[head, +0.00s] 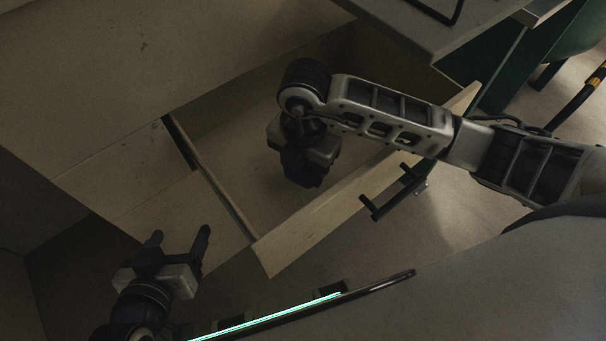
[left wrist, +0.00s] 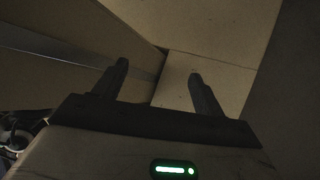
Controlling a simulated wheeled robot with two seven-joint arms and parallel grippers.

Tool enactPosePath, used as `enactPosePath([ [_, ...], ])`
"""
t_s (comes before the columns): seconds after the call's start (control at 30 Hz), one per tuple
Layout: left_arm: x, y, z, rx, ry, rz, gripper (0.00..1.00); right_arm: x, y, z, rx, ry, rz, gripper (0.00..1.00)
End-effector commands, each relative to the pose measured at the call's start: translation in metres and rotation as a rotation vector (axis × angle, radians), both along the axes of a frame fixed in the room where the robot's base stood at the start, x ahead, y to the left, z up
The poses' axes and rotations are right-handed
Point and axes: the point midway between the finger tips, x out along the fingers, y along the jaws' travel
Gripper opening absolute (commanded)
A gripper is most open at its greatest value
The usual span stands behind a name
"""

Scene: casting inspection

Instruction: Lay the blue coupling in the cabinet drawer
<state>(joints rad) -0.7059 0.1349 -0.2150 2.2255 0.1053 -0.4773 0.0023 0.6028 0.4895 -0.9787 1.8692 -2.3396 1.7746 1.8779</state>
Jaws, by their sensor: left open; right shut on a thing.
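The cabinet drawer (head: 310,226) is pulled open in the head view, and its bare floor shows around my right gripper. My right gripper (head: 304,158) points down inside the drawer, shut on the blue coupling (head: 302,174). The coupling looks dark blue in the dim light and its upper part is hidden by the gripper. I cannot tell whether it touches the drawer floor. My left gripper (head: 181,240) is open and empty, outside the drawer to its left, near the cabinet front. Its two spread fingers also show in the left wrist view (left wrist: 160,80).
A dark handle (head: 395,192) sticks out from the drawer front. The cabinet face (head: 130,80) rises at the left and back. A grey top (head: 440,25) overhangs at the upper right, with a green structure (head: 510,75) beside it. Floor is open at the right.

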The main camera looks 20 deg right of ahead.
Motion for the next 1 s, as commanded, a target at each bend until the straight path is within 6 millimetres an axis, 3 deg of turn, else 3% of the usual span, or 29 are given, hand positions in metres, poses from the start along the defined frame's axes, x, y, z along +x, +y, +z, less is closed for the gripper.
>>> enactPosePath([
  [0.03, 0.001, 0.000, -0.007, 0.002, -0.010, -0.001, 0.71, 0.000, 0.000, -0.012, 0.001, -0.001, 0.000, 0.22],
  [0.27, 0.002, 0.000, 0.005, 0.002, -0.028, -0.004, 0.71, 0.000, 0.000, -0.009, 0.001, -0.001, 0.000, 0.22],
  [0.8, 0.000, -0.001, -0.003, 0.005, -0.024, -0.008, 0.71, 0.000, 0.000, -0.021, 0.000, -0.001, 0.000, 0.22],
  [0.83, 0.000, -0.001, -0.003, 0.005, -0.024, -0.008, 0.71, 0.000, 0.000, -0.022, 0.000, 0.000, 0.000, 0.54],
  [0.87, 0.000, -0.001, -0.003, 0.005, -0.024, -0.008, 0.71, 0.000, 0.000, -0.022, 0.000, 0.000, 0.000, 0.62],
  [0.9, 0.000, -0.001, -0.003, 0.005, -0.025, -0.008, 0.71, 0.000, 0.000, -0.021, 0.000, 0.000, -0.001, 0.70],
  [1.0, 0.000, -0.001, -0.002, 0.004, -0.025, -0.009, 0.71, 0.000, 0.000, -0.021, 0.000, 0.000, -0.001, 0.70],
])
